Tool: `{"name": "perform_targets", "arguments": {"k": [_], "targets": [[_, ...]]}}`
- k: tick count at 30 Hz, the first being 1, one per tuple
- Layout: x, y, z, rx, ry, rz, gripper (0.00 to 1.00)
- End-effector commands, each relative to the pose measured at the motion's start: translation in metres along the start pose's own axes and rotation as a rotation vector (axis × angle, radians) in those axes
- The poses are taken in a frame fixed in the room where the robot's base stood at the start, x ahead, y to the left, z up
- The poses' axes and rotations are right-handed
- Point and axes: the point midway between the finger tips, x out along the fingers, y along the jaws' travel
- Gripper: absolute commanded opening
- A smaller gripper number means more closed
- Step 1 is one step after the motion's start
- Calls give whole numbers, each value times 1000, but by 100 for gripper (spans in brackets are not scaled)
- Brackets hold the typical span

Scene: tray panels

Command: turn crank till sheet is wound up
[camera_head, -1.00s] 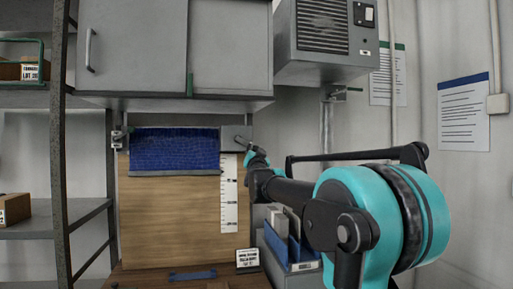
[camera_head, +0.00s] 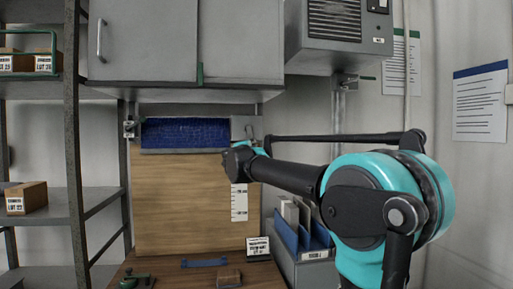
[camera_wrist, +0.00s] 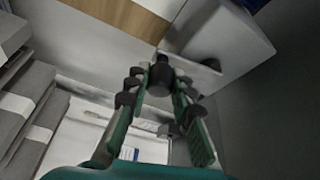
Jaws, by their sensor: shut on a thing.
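The blue sheet (camera_head: 185,132) hangs as a short strip under the wall cabinet, with a pale bar (camera_head: 185,151) along its lower edge. A wooden board (camera_head: 180,205) shows below it. At the sheet's right end is a grey bracket (camera_head: 241,124); the crank there is mostly hidden behind my wrist in the head view. In the wrist view, my gripper (camera_wrist: 160,88) is shut on the dark crank knob (camera_wrist: 161,73), which sits between its fingertips. The crank's arm is hard to make out.
A white scale strip (camera_head: 239,204) is partly covered by my arm. A grey file box (camera_head: 305,268) stands below my arm. A shelf post (camera_head: 74,150) is at left and a wall unit (camera_head: 340,35) is above right. A small label stand (camera_head: 257,247) stands on the bench.

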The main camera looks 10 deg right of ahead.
Motion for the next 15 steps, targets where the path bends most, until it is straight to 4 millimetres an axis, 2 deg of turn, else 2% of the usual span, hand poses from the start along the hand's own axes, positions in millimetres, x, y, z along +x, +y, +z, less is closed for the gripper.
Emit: {"name": "perform_targets", "arguments": {"k": [6, 15], "targets": [[-3, -1, 6, 94, -1, 39, 0], [-4, -2, 9, 143, 0, 60, 0]]}}
